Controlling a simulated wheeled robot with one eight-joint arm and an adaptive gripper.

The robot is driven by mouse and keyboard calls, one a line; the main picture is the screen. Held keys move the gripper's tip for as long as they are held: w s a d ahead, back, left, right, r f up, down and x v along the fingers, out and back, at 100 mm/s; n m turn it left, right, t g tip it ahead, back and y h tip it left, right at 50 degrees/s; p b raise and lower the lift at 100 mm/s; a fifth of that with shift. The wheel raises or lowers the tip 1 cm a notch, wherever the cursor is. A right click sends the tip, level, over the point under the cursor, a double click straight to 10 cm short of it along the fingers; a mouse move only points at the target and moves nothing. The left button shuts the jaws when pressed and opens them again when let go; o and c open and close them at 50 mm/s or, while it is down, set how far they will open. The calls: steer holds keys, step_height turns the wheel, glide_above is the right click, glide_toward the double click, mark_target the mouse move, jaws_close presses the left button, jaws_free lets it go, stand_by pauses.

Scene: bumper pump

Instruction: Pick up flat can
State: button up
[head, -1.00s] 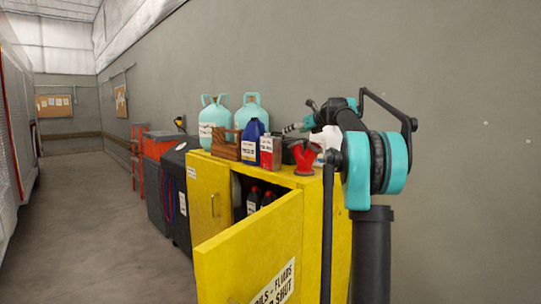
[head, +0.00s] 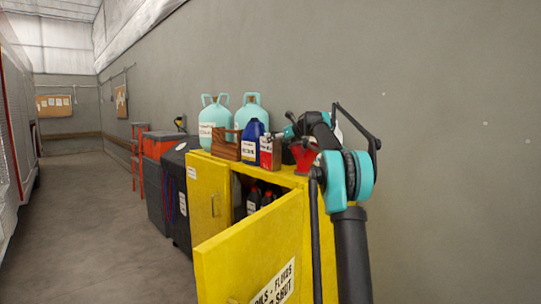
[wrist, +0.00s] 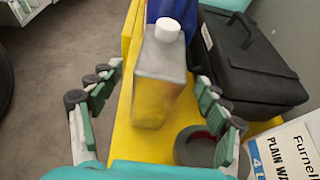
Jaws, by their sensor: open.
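The flat can (head: 270,152), with a red and white front, stands upright on top of the yellow cabinet, beside a blue jug (head: 252,140). In the wrist view the flat can (wrist: 158,85) shows a plain silver-grey side and a white cap. My gripper (wrist: 160,88) is open, with one finger on each side of the can in that picture. Gaps show between the can and both fingers. In the head view the arm's end lies just right of the can, and its fingers are hard to make out.
A red funnel (head: 305,157) stands right of the can. A black case (wrist: 245,65) and a white container (wrist: 290,150) lie on the right in the wrist view. A wooden carrier (head: 227,145) is left of the jug. The yellow cabinet door (head: 250,255) hangs open.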

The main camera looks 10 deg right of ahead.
steer(key=shift+x, duration=2.15)
steer(key=shift+c, duration=0.4)
steer(key=shift+r, duration=0.1)
jaws_close()
